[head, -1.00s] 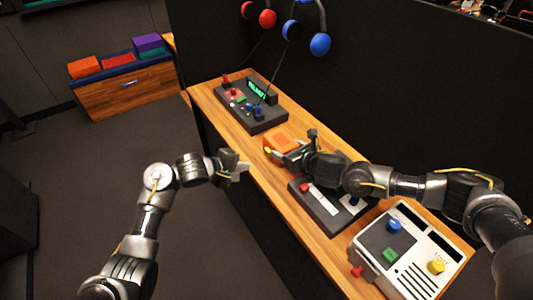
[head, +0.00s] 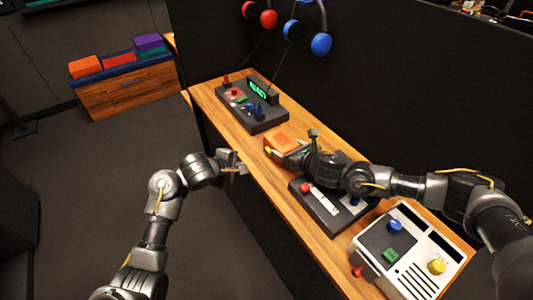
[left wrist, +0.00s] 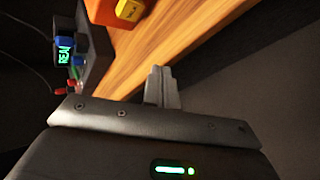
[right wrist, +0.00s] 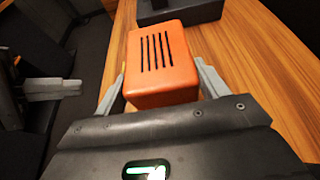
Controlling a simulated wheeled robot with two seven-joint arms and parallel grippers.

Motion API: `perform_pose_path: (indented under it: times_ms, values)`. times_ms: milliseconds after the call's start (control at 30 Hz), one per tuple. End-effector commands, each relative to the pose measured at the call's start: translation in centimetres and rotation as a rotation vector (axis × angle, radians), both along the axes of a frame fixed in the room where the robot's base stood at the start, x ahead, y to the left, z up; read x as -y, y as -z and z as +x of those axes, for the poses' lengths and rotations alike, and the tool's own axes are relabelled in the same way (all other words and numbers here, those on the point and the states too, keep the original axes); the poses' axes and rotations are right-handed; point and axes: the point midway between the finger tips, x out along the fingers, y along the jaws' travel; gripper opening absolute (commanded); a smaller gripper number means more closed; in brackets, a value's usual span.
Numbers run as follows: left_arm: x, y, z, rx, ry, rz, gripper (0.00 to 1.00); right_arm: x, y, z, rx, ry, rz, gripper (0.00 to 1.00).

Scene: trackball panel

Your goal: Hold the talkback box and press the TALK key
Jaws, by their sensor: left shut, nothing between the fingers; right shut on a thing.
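The orange talkback box (head: 283,138) is on the wooden counter, with slots on its face in the right wrist view (right wrist: 160,50). Its yellow TALK key (head: 268,150) is on the side toward the counter's left edge and also shows in the left wrist view (left wrist: 129,9). My right gripper (head: 297,149) is shut on the box, one finger on each side in the right wrist view (right wrist: 160,88). My left gripper (head: 241,169) is shut and empty, left of the counter edge and apart from the key. Its fingers show together in the left wrist view (left wrist: 162,88).
A dark panel with a lit green display (head: 257,105) stands behind the box. Another dark panel (head: 322,210) and a white panel with coloured buttons (head: 412,252) are nearer. A black wall (head: 400,80) lines the counter's right side. Floor left of the counter is clear.

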Motion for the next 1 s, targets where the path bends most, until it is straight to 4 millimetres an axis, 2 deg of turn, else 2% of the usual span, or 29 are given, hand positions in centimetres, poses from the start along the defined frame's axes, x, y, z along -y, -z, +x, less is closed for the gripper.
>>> perform_pose_path:
  times_ms: [200,500,1000]
  values:
    - [2.7,-0.1,1.5,0.001,0.002,0.002,0.00,0.0,0.0,0.0,0.001,0.000,0.000,0.46]
    - [5.3,0.0,3.0,0.000,0.001,0.000,0.00,0.0,0.0,0.0,0.001,0.000,0.000,0.46]
    - [5.9,0.0,3.4,0.002,0.000,0.001,0.00,0.0,0.0,0.0,0.000,0.000,0.000,0.46]
